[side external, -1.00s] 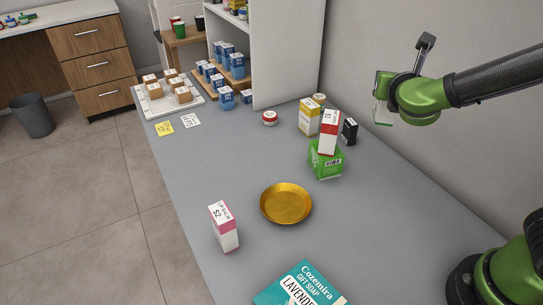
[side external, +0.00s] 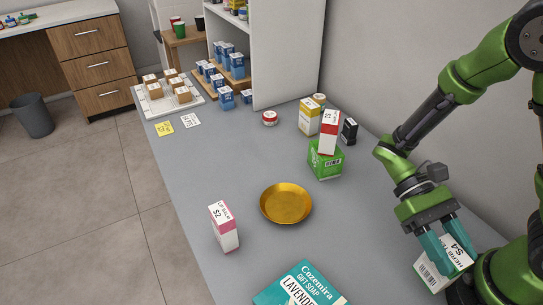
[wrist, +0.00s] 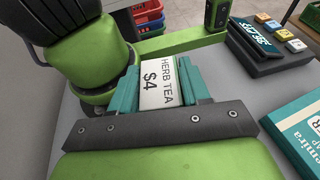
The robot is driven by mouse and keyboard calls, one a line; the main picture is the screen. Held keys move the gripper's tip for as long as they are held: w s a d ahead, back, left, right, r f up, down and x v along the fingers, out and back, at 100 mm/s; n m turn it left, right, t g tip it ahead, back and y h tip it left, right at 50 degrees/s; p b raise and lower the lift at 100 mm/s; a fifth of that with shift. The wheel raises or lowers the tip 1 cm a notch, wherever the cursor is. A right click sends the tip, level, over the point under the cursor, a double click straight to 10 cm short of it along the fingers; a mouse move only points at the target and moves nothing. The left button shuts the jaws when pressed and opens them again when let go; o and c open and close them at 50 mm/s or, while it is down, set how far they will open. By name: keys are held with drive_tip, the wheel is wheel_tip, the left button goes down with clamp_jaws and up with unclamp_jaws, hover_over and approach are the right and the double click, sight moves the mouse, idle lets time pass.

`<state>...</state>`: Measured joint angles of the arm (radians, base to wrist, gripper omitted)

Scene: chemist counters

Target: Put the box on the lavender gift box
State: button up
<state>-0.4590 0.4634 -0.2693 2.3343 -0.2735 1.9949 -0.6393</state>
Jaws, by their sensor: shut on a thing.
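My gripper (side external: 440,262) points down at the right of the side external view, close to my base. Its teal fingers are shut on a white box (side external: 455,254) labelled herb tea, $4. The box also shows between the fingers in the wrist view (wrist: 160,84). Whether the box touches the counter cannot be told. The teal lavender gift box (side external: 302,287), a gift soap box, lies flat on the counter at the bottom edge of the side external view, left of my gripper. Its label side faces up and its near part is cut off. It also shows at the right of the wrist view (wrist: 300,128).
A gold dish (side external: 286,204) and an upright lip balm box (side external: 224,228) stand on the grey counter (side external: 200,160). A red-and-white box (side external: 329,132) sits on a green box (side external: 325,160) near the wall. The wrist view shows a dark card terminal (wrist: 256,42).

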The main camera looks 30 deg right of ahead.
drive_tip(key=a+r+m+t+y, duration=0.4)
drive_tip(key=a+m+y, duration=0.3)
drive_tip(key=a+y, duration=0.15)
drive_tip(key=shift+w+a+f, duration=0.9)
drive_tip(key=shift+w+a, duration=0.6)
drive_tip(key=shift+a, duration=0.85)
drive_tip(key=shift+w+a+f, duration=0.85)
drive_tip(key=shift+w+a, duration=0.65)
drive_tip(key=shift+a, duration=0.8)
drive_tip(key=shift+w+a+f, duration=0.9)
drive_tip(key=shift+w+a, duration=0.6)
drive_tip(key=shift+a, duration=0.85)
drive_tip(key=shift+f, duration=0.1)
drive_tip(key=o, duration=1.1)
